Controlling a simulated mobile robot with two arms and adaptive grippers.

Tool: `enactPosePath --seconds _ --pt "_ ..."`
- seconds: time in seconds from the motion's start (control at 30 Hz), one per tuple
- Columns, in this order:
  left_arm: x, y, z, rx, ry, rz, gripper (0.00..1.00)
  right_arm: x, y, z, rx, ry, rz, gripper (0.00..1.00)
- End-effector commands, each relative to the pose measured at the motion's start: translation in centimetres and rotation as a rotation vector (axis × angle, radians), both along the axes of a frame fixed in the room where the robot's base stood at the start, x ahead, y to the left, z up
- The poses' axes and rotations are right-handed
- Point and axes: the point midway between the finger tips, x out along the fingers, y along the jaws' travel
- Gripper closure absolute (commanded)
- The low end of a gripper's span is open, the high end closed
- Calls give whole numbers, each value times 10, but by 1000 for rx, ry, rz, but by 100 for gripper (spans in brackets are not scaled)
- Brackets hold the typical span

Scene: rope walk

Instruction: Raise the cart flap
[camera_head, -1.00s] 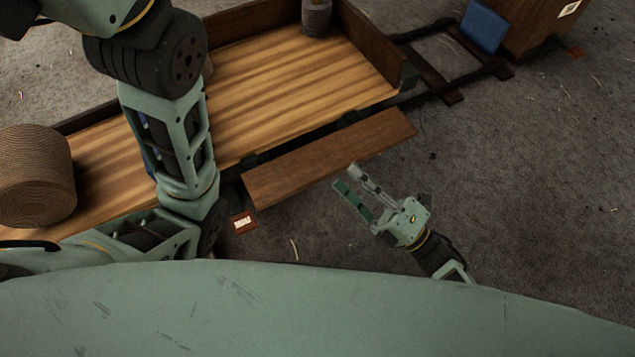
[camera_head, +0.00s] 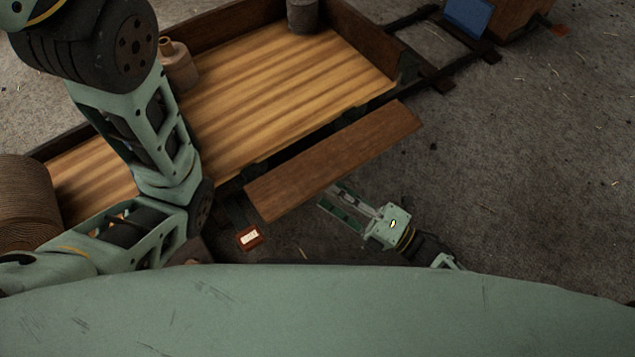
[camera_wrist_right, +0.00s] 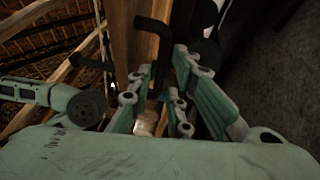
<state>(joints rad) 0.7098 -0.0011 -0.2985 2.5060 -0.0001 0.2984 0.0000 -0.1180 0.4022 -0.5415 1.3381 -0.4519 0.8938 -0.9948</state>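The cart flap (camera_head: 335,160) is a long brown board along the near side of the wooden cart (camera_head: 285,85). It is lowered, sticking out below the level of the cart bed, with a dark gap between them. My right gripper (camera_head: 328,195) is on the near side of the flap, its fingertips close to the flap's near edge. I cannot tell if they touch. In the right wrist view its two fingers (camera_wrist_right: 165,85) are apart, with a brown board (camera_wrist_right: 122,45) and a dark bent bracket (camera_wrist_right: 153,35) beyond them. My left gripper is not in view.
On the cart are a rope coil (camera_head: 25,203), a jug (camera_head: 177,66) and a grey spool (camera_head: 303,15). A small red box (camera_head: 249,237) lies on the floor. A blue object (camera_head: 468,17) is at the back right. The floor on the right is mostly clear.

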Motion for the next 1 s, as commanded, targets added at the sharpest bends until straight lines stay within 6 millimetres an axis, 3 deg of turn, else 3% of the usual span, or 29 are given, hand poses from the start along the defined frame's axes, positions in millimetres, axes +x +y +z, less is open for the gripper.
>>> enactPosePath --seconds 0.1,0.33,0.63,0.83,1.0 --pt "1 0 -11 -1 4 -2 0 10 18 1 4 -4 1 82" --pt "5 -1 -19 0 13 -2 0 22 38 7 1 -2 1 82" --pt "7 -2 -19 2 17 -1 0 24 41 8 1 -1 0 82" --pt "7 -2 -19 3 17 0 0 24 40 8 1 0 0 99" --pt "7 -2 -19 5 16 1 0 24 40 8 2 0 0 100"
